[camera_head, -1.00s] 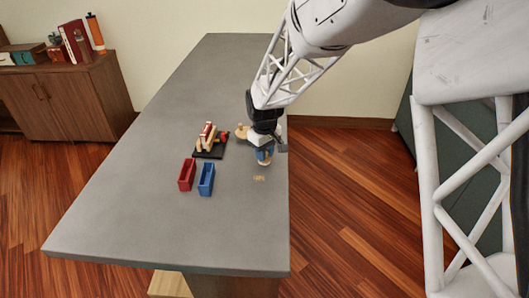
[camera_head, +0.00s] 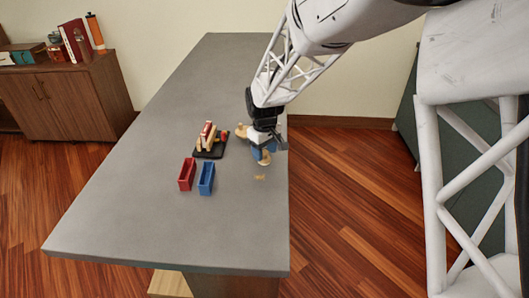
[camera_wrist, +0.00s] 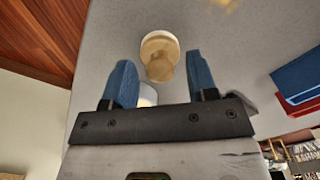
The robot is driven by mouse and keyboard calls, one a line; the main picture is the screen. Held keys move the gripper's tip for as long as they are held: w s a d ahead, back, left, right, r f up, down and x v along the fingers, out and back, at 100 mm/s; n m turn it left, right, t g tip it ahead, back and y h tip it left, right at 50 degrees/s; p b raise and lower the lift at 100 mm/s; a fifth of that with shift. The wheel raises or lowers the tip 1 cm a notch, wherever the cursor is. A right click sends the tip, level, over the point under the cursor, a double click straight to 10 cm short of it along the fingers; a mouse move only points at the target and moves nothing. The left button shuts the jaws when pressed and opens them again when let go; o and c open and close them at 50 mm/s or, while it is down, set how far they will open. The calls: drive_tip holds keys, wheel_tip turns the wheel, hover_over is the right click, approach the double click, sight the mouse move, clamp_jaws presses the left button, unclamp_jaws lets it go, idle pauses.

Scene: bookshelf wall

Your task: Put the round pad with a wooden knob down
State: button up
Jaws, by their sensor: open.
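The round pad with a wooden knob (camera_wrist: 159,54) lies on the grey table, knob toward my gripper, in the wrist view. In the head view the pad (camera_head: 264,162) shows small and pale just below my fingers, near the table's right edge. My gripper (camera_head: 265,152) is open above it. In the wrist view the blue fingers of my gripper (camera_wrist: 161,78) stand apart on either side of the knob, with visible gaps and nothing gripped.
A red bin (camera_head: 187,174) and a blue bin (camera_head: 206,179) stand left of my gripper. A dark stand (camera_head: 210,150) holds several blocks. A round wooden item (camera_head: 241,131) is behind my gripper. A small tan patch (camera_head: 260,178) lies in front. The near table is clear.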

sight(266, 152)
wheel_tip(266, 152, up, 11)
drive_tip(key=shift+r, duration=0.2)
idle(0.4)
idle(0.5)
drive_tip(key=shift+s+d, duration=0.1)
drive_tip(key=s+d+r+m+t, duration=0.1)
drive_tip(key=s+d+r+m, duration=0.45)
drive_tip(key=s+d, duration=0.9)
drive_tip(key=s+d+m, duration=0.2)
drive_tip(key=s+d, duration=0.1)
drive_tip(key=s, duration=0.7)
drive_tip(key=s+d+m+t, duration=0.1)
drive_tip(key=s+d, duration=0.3)
drive_tip(key=s, duration=0.7)
drive_tip(key=shift+d+m+t, duration=0.25)
drive_tip(key=shift+m+t, duration=0.05)
drive_tip(key=shift+m, duration=0.05)
drive_tip(key=shift+o, duration=0.4)
drive_tip(key=shift+w+r, duration=0.1)
